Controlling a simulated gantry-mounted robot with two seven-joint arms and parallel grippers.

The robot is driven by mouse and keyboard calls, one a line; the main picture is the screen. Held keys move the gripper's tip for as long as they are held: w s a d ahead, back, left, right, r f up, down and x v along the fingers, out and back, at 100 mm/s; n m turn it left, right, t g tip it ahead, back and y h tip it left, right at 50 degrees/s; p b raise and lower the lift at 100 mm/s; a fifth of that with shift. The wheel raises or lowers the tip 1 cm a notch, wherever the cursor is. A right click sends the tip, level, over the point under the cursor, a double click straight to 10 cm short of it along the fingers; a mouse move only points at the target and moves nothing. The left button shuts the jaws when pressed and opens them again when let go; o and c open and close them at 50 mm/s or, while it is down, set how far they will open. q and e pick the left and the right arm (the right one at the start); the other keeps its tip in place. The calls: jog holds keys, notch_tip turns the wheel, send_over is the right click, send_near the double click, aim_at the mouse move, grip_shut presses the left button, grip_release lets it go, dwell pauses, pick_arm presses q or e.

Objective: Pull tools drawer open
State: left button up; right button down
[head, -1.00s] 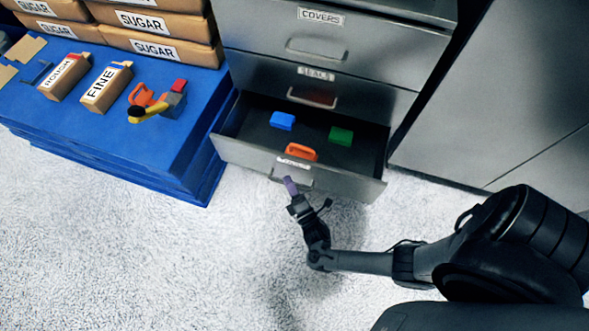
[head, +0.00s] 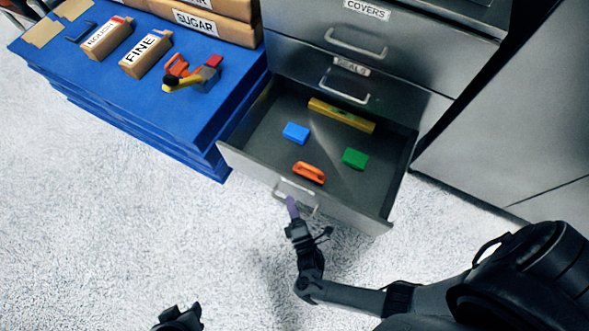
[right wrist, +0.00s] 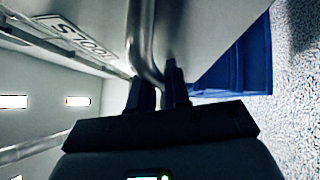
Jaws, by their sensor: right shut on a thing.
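The grey bottom drawer (head: 350,212) is pulled well out of the cabinet in the head view. It holds a yellow level (head: 342,115), a blue block (head: 296,133), a green block (head: 355,159) and an orange handle-like piece (head: 309,173). My right gripper (head: 292,207) is at the drawer front, shut on the metal bar handle (right wrist: 147,45), which runs between its fingers in the right wrist view. A partly readable label (right wrist: 75,40) shows beside the handle. A dark part at the bottom edge, likely my left gripper (head: 180,318), is mostly cut off.
Closed drawers, one labelled COVERS (head: 367,9), are above. A blue platform (head: 120,95) at left carries boxes, sugar bags and small tools. A grey cabinet (head: 500,130) stands at right. Pale carpet (head: 110,210) in front is clear.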

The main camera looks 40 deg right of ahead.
jog(key=shift+a, duration=0.1)
jog(key=c, duration=1.2)
grip_release()
